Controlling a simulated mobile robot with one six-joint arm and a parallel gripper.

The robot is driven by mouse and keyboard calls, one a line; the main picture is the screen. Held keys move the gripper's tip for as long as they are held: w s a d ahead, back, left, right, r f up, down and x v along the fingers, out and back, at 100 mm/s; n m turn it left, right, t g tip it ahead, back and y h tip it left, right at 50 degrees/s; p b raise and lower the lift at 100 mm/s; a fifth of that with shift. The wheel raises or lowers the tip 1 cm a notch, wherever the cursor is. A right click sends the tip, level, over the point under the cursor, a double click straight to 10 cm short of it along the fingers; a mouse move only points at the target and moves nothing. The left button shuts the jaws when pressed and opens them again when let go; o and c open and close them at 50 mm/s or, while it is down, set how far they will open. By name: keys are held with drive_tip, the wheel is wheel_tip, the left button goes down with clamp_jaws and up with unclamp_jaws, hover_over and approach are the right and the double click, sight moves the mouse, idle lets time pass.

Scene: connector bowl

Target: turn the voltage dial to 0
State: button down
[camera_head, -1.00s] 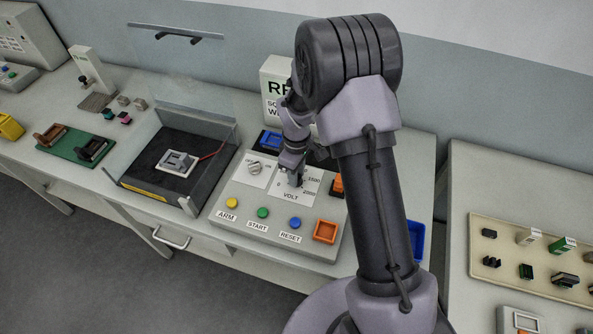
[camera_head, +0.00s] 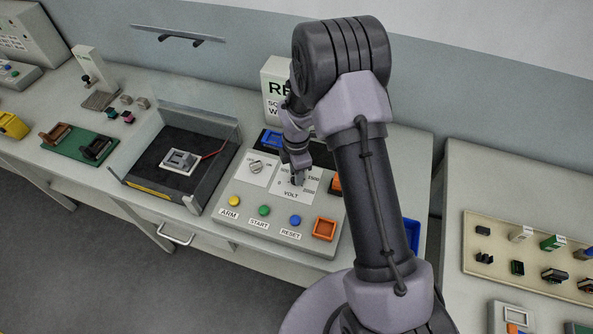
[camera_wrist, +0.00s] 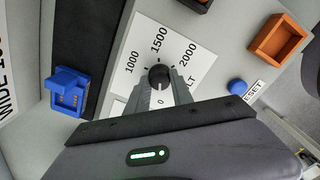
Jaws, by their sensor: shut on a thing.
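The voltage dial (camera_wrist: 159,75) is a round black knob on a white VOLT plate (camera_wrist: 135,50) marked 0, 1000, 1500 and 2000. In the wrist view, the 0 shows between my fingers, below the knob. I cannot clearly tell where the dial's pointer stands. My gripper (camera_wrist: 159,84) is shut on the dial, with a finger on each side of it. In the head view, my gripper (camera_head: 296,181) reaches down onto the plate and hides most of the dial.
The grey panel also carries an OFF/ON knob (camera_head: 256,167), yellow ARM (camera_head: 234,201), green START (camera_head: 264,210) and blue RESET (camera_head: 295,220) buttons, and an orange square socket (camera_head: 325,229). A clear-walled bay (camera_head: 150,187) lies left.

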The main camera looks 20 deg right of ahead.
drive_tip(key=shift+n, duration=0.5)
idle(0.3)
drive_tip(key=c, duration=1.1)
unclamp_jaws()
wheel_tip(320, 180, up, 18)
drive_tip(key=p, duration=0.4)
drive_tip(key=shift+f, duration=0.25)
